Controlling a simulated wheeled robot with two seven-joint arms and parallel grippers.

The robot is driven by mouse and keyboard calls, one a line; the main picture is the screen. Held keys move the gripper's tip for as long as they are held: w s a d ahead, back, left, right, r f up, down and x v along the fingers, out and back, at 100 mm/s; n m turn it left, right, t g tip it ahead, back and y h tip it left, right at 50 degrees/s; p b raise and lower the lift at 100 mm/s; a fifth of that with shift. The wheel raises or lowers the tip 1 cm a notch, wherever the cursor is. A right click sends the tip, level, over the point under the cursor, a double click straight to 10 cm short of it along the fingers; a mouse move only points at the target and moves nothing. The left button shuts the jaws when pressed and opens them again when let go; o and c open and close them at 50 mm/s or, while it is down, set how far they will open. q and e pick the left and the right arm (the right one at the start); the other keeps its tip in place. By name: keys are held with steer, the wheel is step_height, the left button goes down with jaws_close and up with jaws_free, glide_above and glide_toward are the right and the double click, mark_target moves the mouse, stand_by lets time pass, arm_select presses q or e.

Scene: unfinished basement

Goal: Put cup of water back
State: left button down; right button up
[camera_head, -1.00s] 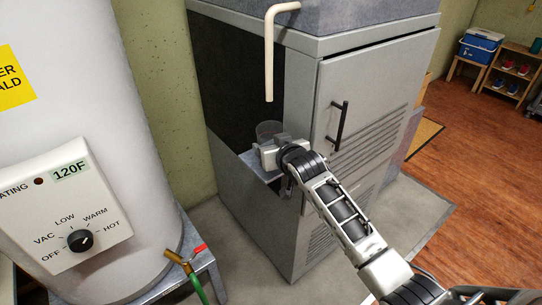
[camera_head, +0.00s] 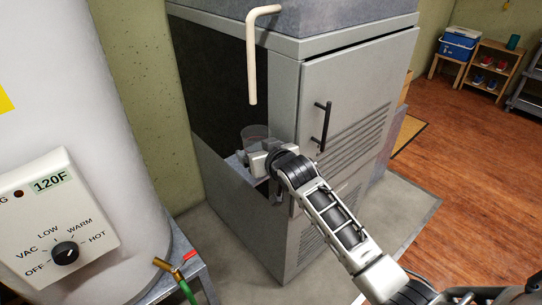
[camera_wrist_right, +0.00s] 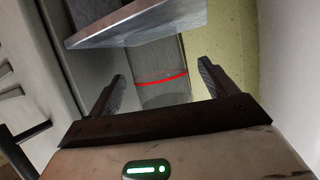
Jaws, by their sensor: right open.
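The cup (camera_head: 256,134) is clear, with a red line around it. It appears to stand upright on the small metal ledge at the open side of the grey metal cabinet (camera_head: 345,90), below a pale bent pipe (camera_head: 252,60). My right gripper (camera_head: 254,160) is at the cup, its arm reaching in from the lower right. In the right wrist view the cup (camera_wrist_right: 158,62) shows between the two spread fingers (camera_wrist_right: 161,72). The jaws are open, and I see gaps between the fingers and the cup. The water level is hard to tell. My left gripper is out of view.
A white water heater (camera_head: 70,90) with a dial stands at the left, on a metal stand (camera_head: 190,270) with a hose valve. The cabinet's door has a black handle (camera_head: 322,125). Wooden shelves (camera_head: 495,70) and a blue cooler (camera_head: 459,42) stand far right. Floor there is clear.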

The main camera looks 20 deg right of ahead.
steer(key=a+v, duration=0.1)
steer(key=v, duration=0.8)
steer(key=s+a+f+n+g+y, duration=0.1)
steer(key=s+a+f, duration=0.1)
steer(key=s+f, duration=0.5)
steer(key=s+a+f+n+g+y, duration=0.1)
steer(key=s+f, duration=0.7)
steer(key=s, duration=0.8)
steer(key=shift+a+g+p, duration=0.45)
steer(key=shift+a+g, duration=0.05)
steer(key=shift+a, duration=0.3)
